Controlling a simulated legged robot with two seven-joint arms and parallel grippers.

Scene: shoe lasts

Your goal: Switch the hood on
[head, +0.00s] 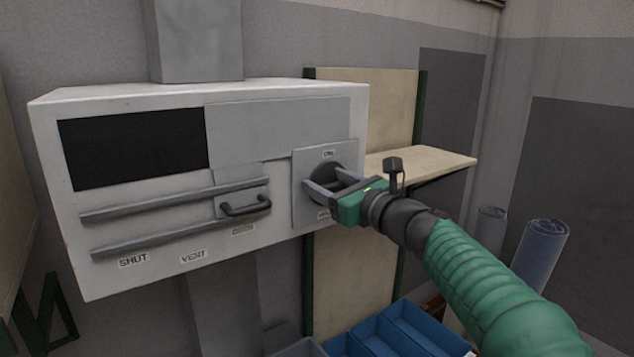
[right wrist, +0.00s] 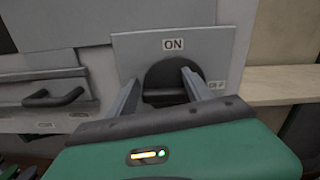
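The hood (head: 190,240) is a white box on the wall with a dark window. At its right end is a grey switch plate (head: 305,158) with a round dark switch (head: 325,172); the plate also shows in the right wrist view (right wrist: 130,50). There the switch (right wrist: 160,72) sits below an ON label (right wrist: 173,44), with an OFF label (right wrist: 215,84) to its right. A dark bar crosses the switch roughly level. My right gripper (head: 325,181) is at the switch, its fingers apart, one at each side. I cannot tell whether they touch it. My left gripper is out of view.
A handle (head: 245,207) on grey rails (head: 150,204) is left of the switch plate, above labels including SHUT and VENT. A wooden shelf (head: 440,158) juts out at right. Blue bins (head: 400,330) and a blue roll (head: 541,250) stand below.

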